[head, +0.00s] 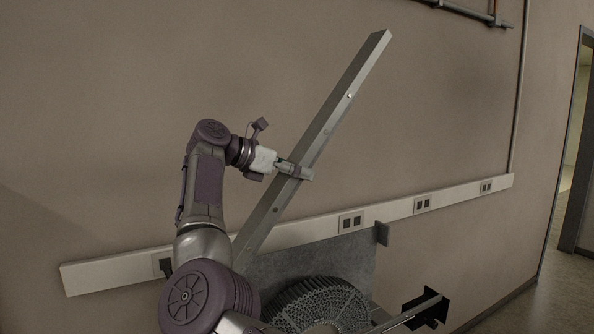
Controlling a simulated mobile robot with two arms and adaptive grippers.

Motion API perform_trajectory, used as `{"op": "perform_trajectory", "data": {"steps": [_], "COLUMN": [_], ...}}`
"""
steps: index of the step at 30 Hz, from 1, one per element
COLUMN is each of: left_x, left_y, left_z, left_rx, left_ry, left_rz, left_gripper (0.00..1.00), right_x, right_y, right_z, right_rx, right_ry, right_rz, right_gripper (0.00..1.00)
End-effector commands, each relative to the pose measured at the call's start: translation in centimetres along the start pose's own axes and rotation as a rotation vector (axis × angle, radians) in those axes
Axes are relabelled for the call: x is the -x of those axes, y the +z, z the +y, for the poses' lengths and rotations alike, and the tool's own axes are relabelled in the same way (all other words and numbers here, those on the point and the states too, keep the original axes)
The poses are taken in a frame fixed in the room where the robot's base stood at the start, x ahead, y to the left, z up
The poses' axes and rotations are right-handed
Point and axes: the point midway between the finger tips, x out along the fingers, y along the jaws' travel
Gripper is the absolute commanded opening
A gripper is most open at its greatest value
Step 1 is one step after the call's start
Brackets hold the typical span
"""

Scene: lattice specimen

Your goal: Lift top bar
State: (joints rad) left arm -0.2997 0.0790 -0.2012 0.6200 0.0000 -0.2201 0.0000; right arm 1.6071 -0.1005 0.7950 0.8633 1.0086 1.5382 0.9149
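The top bar (343,98) is a long grey metal bar, steeply tilted, its upper end toward the upper right. Its lower end passes behind my arm. The far finger is partly hidden. The lattice specimen (318,304) is a dark grey, rounded piece of many small cells at the bottom, below the bar and partly cut off by the frame.
A grey plate (318,258) stands behind the specimen. A lower rail with a black end piece (427,309) juts out at lower right. A white socket strip (392,211) runs along the wall. Pipes (470,12) are at the upper right. A doorway is at far right.

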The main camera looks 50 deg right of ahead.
Motion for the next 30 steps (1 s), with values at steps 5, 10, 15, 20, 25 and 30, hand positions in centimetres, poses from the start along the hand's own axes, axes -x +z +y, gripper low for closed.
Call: {"op": "perform_trajectory", "data": {"steps": [5, 10, 15, 20, 25, 30], "left_x": [0.0, 0.0, 0.0, 0.0, 0.0, 0.0], "left_y": [0.2, 0.2, 0.1, 0.1, 0.0, 0.0], "left_z": [-0.1, -0.2, -0.1, -0.1, -0.1, -0.1], "left_rx": [0.001, 0.001, 0.001, 0.001, 0.001, 0.001], "left_ry": [-0.002, -0.002, -0.002, -0.001, -0.001, -0.001], "left_rz": [-0.001, -0.002, -0.001, -0.001, 0.000, 0.000], "left_gripper": [0.58, 0.58, 0.58, 0.58, 0.58, 0.58], "right_x": [0.0, 1.4, 4.7, 8.5, 10.7, 11.8], "right_y": [0.1, 0.1, 0.1, 0.2, 0.1, 0.0], "right_z": [0.0, 0.1, 0.1, 0.1, 0.1, 0.0], "right_rx": [-0.001, 0.001, 0.001, 0.001, 0.001, 0.000], "right_ry": [0.000, 0.003, 0.005, 0.005, 0.002, 0.000], "right_rz": [-0.001, -0.001, -0.001, -0.002, -0.001, 0.000], "right_gripper": [0.88, 0.88, 0.88, 0.88, 0.88, 0.88]}}
